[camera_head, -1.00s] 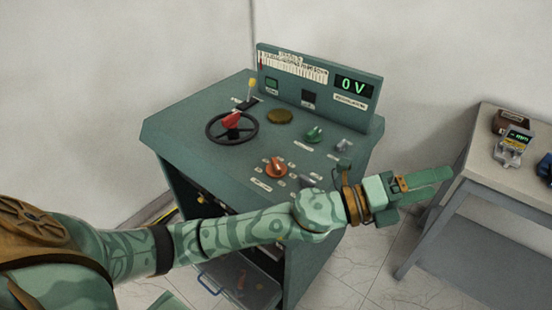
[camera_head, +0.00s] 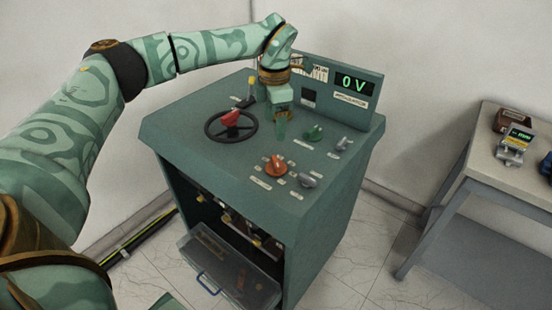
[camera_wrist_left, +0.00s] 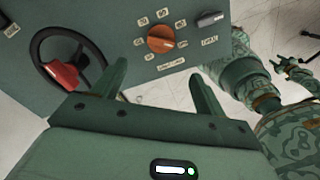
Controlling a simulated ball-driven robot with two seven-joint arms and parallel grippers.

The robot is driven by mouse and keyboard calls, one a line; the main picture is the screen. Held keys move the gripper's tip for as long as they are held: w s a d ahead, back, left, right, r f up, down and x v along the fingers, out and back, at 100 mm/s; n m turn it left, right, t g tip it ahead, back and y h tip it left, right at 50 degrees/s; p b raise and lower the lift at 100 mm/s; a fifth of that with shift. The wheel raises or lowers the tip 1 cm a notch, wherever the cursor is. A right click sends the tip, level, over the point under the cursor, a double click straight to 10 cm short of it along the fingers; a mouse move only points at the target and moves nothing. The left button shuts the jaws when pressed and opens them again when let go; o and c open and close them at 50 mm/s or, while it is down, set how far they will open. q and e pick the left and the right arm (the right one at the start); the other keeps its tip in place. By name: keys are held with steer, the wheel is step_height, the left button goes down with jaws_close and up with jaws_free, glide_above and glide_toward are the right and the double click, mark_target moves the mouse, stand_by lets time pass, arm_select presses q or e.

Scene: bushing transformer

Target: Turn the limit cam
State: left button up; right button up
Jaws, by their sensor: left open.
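The desk (camera_head: 200,150) has a sloping green top with the controls on it. In the earlier head view a round brass disc, which may be the limit cam, lies right of the black handwheel (camera_head: 231,126). My left gripper (camera_head: 281,128) now points down over that spot and mostly hides the disc. In the left wrist view its two fingers (camera_wrist_left: 160,88) stand apart with nothing seen between them. I cannot tell whether they touch the disc.
A raised panel with a 0 V display (camera_head: 354,84) stands behind. A clear drawer (camera_head: 230,275) juts out below. A side table (camera_head: 520,170) stands at right.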

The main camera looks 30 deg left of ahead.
mark_target(275, 161)
arm_select(q)
step_height(275, 161, down, 12)
steer(key=shift+f+b, duration=0.1)
steer(key=shift+b, duration=1.15)
steer(key=c, duration=1)
